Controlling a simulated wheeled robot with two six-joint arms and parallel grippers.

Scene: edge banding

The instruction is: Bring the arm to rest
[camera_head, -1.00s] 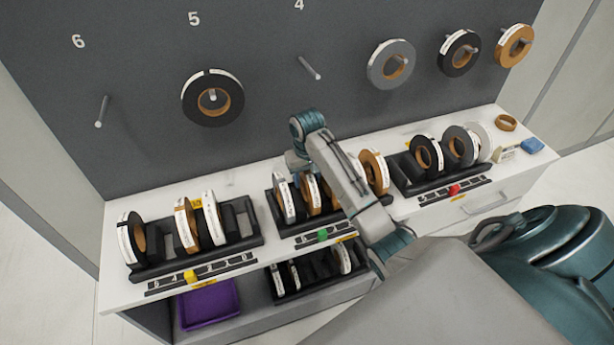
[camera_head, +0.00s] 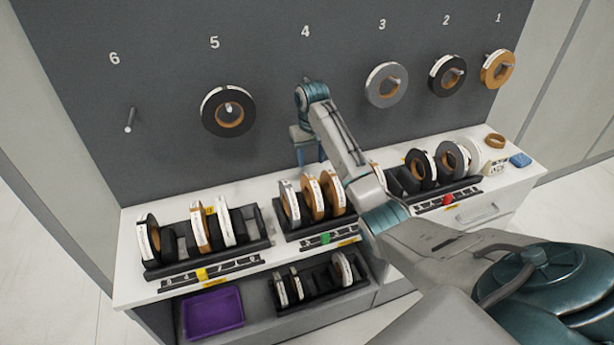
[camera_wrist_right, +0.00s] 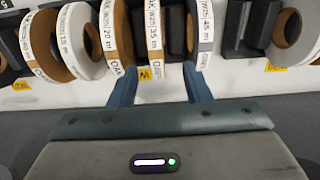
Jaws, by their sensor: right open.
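My right gripper (camera_head: 308,158) hangs with its blue fingers down, in front of the grey board and above the middle rack (camera_head: 325,238). In the right wrist view its two fingers (camera_wrist_right: 160,88) are apart with nothing held between them. Rolls of edge banding (camera_wrist_right: 112,35) stand in racks beyond the fingertips, some with white printed labels. The middle rack holds several rolls, including a brown one (camera_head: 333,190). My right arm hides the peg under number 4 and part of the counter. My left gripper is not in view.
The board has a bare peg (camera_head: 130,120) under 6 and a black roll (camera_head: 228,110) under 5. Other rolls hang under 3, 2 and 1. A left rack (camera_head: 255,240) and right rack stand on the white counter (camera_head: 135,290). A purple tray (camera_head: 213,312) sits below.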

